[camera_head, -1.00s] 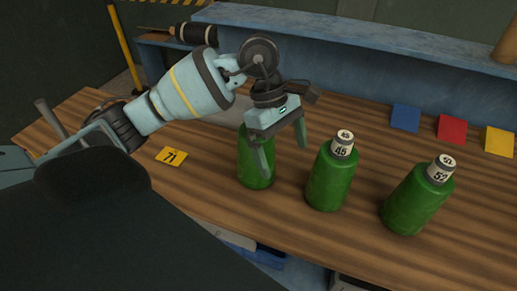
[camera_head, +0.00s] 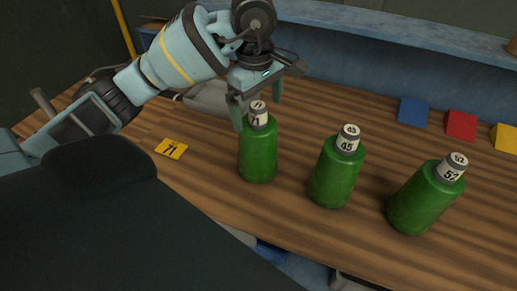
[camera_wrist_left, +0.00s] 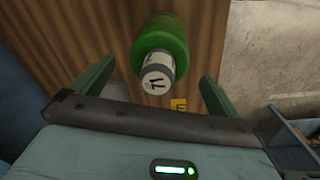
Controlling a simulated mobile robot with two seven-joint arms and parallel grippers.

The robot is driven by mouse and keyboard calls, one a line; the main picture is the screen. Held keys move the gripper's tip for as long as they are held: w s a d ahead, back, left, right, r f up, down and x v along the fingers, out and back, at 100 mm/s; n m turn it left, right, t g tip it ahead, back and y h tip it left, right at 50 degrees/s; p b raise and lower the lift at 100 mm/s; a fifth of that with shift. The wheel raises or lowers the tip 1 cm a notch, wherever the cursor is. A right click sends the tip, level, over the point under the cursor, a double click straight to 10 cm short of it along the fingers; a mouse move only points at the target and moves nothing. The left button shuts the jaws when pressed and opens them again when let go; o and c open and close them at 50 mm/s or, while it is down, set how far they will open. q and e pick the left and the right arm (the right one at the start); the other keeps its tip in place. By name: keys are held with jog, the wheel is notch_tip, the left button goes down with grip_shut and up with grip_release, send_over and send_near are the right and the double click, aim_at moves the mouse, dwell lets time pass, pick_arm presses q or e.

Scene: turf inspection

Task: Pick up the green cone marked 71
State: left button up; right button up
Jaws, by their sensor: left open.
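The thing marked 71 is a green bottle-shaped object (camera_head: 258,155) with a pale labelled neck, upright on the wooden table, leftmost of three alike. In the left wrist view its neck label reads 71 (camera_wrist_left: 157,78), and it lies between the fingers. I see no cone shape. My left gripper (camera_head: 258,115) is open and empty, with its fingers around or just behind the neck; I cannot tell whether they touch it. Its fingers also show in the left wrist view (camera_wrist_left: 156,78). My right gripper is not in view.
Green bottles marked 45 (camera_head: 336,175) and 52 (camera_head: 422,200) stand to the right. A yellow tag (camera_head: 171,149) lies to the left. A grey tray (camera_head: 205,98) is behind the arm. Blue (camera_head: 413,112), red (camera_head: 461,124) and yellow (camera_head: 506,137) squares are at the back right.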

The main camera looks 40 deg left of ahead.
aim_at(257, 121)
pick_arm(q)
jog(key=f, duration=0.5)
jog(key=shift+w+a, duration=0.1)
jog(key=shift+a, duration=0.1)
jog(key=c, duration=1.9)
